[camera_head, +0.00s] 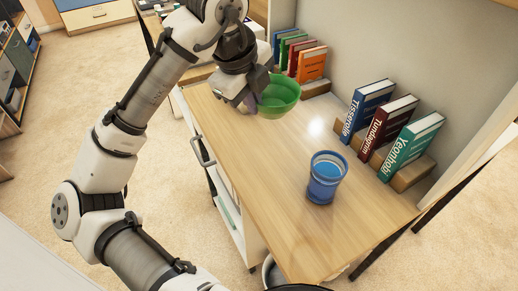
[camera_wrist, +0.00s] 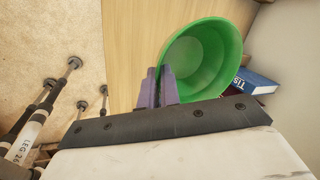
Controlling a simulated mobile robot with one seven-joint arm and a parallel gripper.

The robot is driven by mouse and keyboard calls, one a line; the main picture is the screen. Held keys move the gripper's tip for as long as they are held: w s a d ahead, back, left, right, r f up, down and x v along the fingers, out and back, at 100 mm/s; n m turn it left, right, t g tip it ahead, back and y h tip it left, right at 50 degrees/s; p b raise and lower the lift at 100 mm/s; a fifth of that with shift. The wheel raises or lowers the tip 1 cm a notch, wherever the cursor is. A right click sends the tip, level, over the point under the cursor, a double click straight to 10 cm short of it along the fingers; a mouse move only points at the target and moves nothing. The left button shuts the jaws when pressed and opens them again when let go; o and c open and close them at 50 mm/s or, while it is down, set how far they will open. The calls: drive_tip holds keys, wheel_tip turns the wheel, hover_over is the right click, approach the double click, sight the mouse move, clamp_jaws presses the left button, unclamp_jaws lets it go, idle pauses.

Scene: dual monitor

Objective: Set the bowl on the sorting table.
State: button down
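A green bowl (camera_head: 279,97) is at the far end of the light wooden table (camera_head: 262,150), near the books. My gripper (camera_head: 252,102) is at the bowl's left side. In the wrist view, the purple fingers of my gripper (camera_wrist: 158,90) stand on either side of the rim of the bowl (camera_wrist: 208,60) and are shut on it. The bowl's inside is empty. I cannot tell whether its base touches the table or hangs a little above it.
A blue cup (camera_head: 326,177) stands near the table's front. Three books (camera_head: 390,130) stand at the right edge, and several more (camera_head: 298,54) stand at the back. The middle of the tabletop is clear. A handle (camera_head: 203,151) sticks out on the left side.

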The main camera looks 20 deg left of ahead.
wheel_tip(320, 180, down, 14)
drive_tip(key=shift+f+b, duration=0.1)
drive_tip(key=shift+b, duration=0.5)
drive_tip(key=shift+f, duration=0.1)
drive_tip(key=c, duration=1.6)
unclamp_jaws()
